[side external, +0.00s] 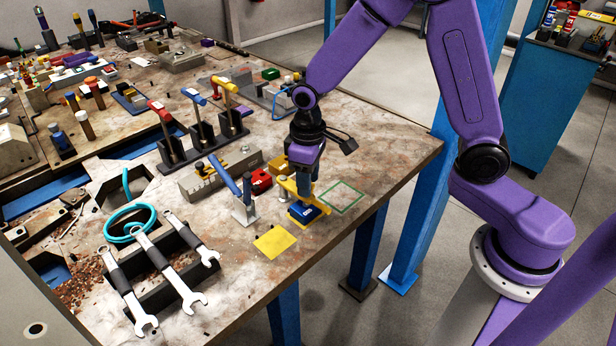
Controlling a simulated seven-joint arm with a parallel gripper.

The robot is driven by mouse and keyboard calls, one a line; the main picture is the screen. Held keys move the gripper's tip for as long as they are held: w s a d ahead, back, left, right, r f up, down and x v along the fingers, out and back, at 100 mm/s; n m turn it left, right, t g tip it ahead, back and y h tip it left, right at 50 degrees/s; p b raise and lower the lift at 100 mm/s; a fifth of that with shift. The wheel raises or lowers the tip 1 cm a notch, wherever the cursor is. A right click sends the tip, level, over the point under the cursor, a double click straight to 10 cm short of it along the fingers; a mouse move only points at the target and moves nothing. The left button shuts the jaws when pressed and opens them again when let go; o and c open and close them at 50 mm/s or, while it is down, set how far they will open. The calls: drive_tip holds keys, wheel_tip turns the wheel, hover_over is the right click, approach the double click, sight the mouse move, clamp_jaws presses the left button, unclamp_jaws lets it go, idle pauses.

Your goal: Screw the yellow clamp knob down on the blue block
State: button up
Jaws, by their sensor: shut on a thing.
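The blue block (304,215) sits low on the worktable near its front edge, with yellow parts around and above it. The yellow clamp knob is hidden or cannot be told apart from the yellow fingers at this size. Whether the knob touches the block cannot be seen.
A yellow square (274,242) and a green outlined square (343,197) flank the block. A blue-handled clamp (246,200) and a red block (261,181) stand close on the left. Wrenches (180,275) lie on a black rack at front left. Upright toggle clamps (203,130) stand behind.

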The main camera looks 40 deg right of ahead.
idle(0.3)
drive_tip(key=o, duration=0.9)
wheel_tip(320, 180, up, 18)
drive_tip(key=shift+f, duration=0.2)
drive_tip(key=shift+s, duration=0.1)
drive_tip(key=s+d+f+n, duration=0.1)
drive_tip(key=s+f+n, duration=0.1)
drive_tip(key=s, duration=0.6)
drive_tip(key=s+d+f+n, duration=0.2)
drive_tip(key=s+f+n, duration=0.1)
drive_tip(key=s, duration=0.5)
drive_tip(key=s+d+f+n, duration=0.2)
drive_tip(key=s+f, duration=0.1)
drive_tip(key=s, duration=0.5)
drive_tip(key=shift+s+d, duration=0.2)
drive_tip(key=shift+s, duration=0.1)
